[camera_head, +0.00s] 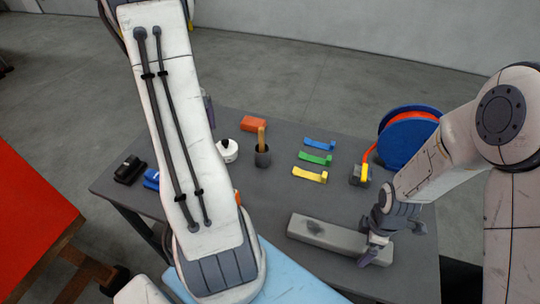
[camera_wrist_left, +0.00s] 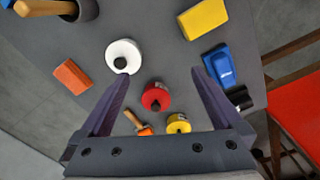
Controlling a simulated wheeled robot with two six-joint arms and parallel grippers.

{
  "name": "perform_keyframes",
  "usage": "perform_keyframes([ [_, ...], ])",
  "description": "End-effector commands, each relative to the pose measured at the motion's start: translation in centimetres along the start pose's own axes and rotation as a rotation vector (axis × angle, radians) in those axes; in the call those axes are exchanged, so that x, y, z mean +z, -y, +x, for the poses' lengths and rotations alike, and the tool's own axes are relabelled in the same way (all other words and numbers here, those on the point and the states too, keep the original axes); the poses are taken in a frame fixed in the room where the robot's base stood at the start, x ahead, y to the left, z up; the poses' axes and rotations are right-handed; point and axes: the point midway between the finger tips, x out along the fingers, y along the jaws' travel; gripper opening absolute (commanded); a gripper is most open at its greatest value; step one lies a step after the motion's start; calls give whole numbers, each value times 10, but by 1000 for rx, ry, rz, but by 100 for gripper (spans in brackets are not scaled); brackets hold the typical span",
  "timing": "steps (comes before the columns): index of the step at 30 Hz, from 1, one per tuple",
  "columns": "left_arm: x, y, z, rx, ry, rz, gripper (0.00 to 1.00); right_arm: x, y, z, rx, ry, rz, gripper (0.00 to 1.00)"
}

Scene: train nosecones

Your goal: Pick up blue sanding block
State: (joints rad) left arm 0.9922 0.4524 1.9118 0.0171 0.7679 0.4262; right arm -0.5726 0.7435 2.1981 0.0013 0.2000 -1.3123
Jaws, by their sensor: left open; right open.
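The blue sanding block (camera_head: 152,179) lies at the left side of the grey table in the head view, partly covered by my left arm. It also shows in the left wrist view (camera_wrist_left: 219,66), just to the right of the right finger, outside the jaws. My left gripper (camera_wrist_left: 159,77) is open and empty above the table; in the head view my arm hides most of it. My right gripper (camera_head: 376,250) is open, at the right end of a grey bar (camera_head: 320,233); I cannot tell whether it touches the bar.
A black object (camera_head: 129,169) lies beside the blue block. A white round container (camera_wrist_left: 123,56), red (camera_wrist_left: 156,97) and yellow (camera_wrist_left: 178,123) round items, an orange block (camera_wrist_left: 72,76) and a yellow block (camera_wrist_left: 203,19) surround the left gripper. A blue reel (camera_head: 408,140) stands at right.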

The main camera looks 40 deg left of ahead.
Motion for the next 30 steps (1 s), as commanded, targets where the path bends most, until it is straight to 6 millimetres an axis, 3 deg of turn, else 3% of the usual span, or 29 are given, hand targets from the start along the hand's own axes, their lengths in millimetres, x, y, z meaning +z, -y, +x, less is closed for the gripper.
perform_keyframes([
  [1, -19, 26, 7, -4, 2, -86, 100, 0, 0, 0, 0, 0, 0, 100],
  [6, -58, 95, 24, -11, 1, -306, 100, 0, 0, 0, 0, 0, 0, 100],
  [9, -69, 124, 31, -14, 0, -388, 100, 0, 0, 0, 0, 0, 0, 100],
  [12, -74, 141, 36, -15, 1, -436, 100, 0, 0, 0, 0, 0, 0, 100],
  [24, -74, 149, 95, -17, 4, -455, 100, 0, 0, 0, 0, 0, 0, 100],
  [30, -74, 149, 109, -16, 2, -455, 100, 0, 0, 0, 0, 0, 0, 100],
])
